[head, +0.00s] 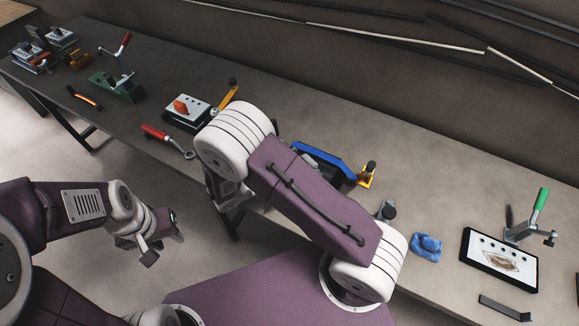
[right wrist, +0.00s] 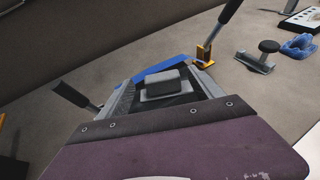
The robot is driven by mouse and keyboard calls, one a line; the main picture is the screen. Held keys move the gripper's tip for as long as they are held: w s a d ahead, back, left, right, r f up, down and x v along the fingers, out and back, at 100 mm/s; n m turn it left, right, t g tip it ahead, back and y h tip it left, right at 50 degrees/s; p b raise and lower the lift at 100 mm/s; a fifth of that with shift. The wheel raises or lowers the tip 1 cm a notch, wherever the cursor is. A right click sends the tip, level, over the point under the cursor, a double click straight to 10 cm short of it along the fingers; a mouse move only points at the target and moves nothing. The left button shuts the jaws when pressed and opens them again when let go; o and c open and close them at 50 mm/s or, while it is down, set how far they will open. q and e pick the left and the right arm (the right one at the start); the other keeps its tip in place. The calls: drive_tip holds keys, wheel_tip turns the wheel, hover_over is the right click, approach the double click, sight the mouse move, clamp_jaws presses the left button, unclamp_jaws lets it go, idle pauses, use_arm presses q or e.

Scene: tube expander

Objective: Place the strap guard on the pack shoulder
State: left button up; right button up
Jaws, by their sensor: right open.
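I cannot tell for sure which piece is the strap guard or the pack shoulder. A blue-edged piece (head: 326,157) lies on the bench, partly hidden by my right arm. In the right wrist view its blue edge (right wrist: 168,70) shows behind a black surface with a grey block (right wrist: 160,84). A small blue folded piece (head: 427,247) lies farther right; it also shows in the right wrist view (right wrist: 299,45). My right gripper (head: 228,192) is mostly hidden under my arm, with its jaws open. My left gripper (head: 160,243) hangs off the bench's front, open and empty.
A yellow-based piece (head: 367,175) and a dark-knobbed piece (head: 386,212) stand near my right arm. A white plate (head: 500,262) and a green-handled clamp (head: 539,203) are at right. A red-handled tool (head: 156,132) and a white block (head: 187,107) lie at left.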

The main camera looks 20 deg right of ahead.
drive_tip(key=v, duration=0.5)
drive_tip(key=s+d+m+g+y, duration=0.1)
drive_tip(key=s+m+y, duration=0.3)
drive_tip(key=m, duration=0.7)
drive_tip(key=s+d+m+g+y, duration=0.1)
drive_tip(key=s+m+y, duration=0.3)
drive_tip(key=m+y, duration=0.5)
drive_tip(key=shift+s+f+m+g+y, duration=0.2)
drive_tip(key=shift+s+m+g+y, duration=0.15)
drive_tip(key=shift+m+g, duration=0.45)
